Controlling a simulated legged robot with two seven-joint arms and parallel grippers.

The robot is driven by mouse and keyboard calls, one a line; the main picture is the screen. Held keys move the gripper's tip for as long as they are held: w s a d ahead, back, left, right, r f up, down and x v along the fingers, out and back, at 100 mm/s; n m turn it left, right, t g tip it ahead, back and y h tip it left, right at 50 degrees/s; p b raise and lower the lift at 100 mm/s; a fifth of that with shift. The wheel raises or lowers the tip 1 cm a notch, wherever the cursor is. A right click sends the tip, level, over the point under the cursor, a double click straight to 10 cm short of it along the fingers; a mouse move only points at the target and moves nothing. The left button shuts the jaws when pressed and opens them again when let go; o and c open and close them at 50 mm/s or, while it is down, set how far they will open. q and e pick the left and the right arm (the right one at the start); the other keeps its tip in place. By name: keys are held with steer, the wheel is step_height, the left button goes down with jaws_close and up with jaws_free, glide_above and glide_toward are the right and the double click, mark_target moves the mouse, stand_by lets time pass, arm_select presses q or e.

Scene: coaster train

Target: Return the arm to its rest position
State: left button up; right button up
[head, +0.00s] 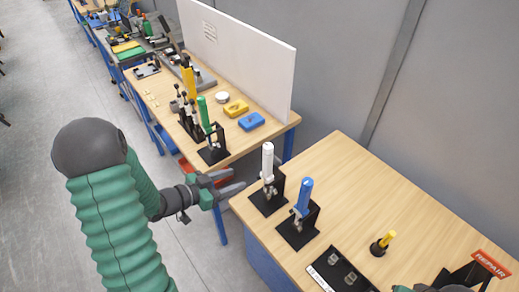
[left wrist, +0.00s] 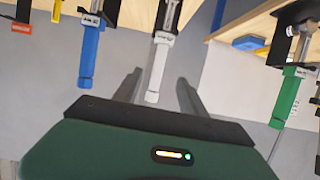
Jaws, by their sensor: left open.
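My left gripper (head: 225,186) is open and empty, in the gap between the two wooden tables in the head view. Its two dark fingers also show in the left wrist view (left wrist: 157,90). A toggle clamp with a white handle (head: 267,160) stands on the near table, just right of the fingertips. In the left wrist view the white handle (left wrist: 155,75) appears between the fingers, but nothing shows it gripped. A green and dark part at the bottom right edge (head: 420,287) may be my right gripper; it is mostly cut off.
A blue-handled clamp (head: 304,195) stands beside the white one on the near table (head: 365,190). A yellow-handled tool (head: 384,242), black tray (head: 340,272) and red sign (head: 490,264) are further right. The far table holds a green-handled clamp (head: 204,115) and a white panel (head: 245,55).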

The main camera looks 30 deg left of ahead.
arm_select(q)
step_height(320, 180, down, 7)
steer(key=w+d+n+g+y+b, duration=0.1)
steer(key=d+n+g+y+b, duration=0.15)
steer(key=g+y+b, duration=0.3)
steer(key=s+d+f+n+g+b, duration=0.1)
steer(key=s+d+g, duration=0.3)
steer(key=s+d, duration=0.7)
steer(key=shift+s+d+f+n+g+b, duration=0.25)
steer(key=shift+d+f+n+g+b, duration=0.15)
steer(key=shift+f, duration=0.3)
steer(key=shift+a, duration=0.15)
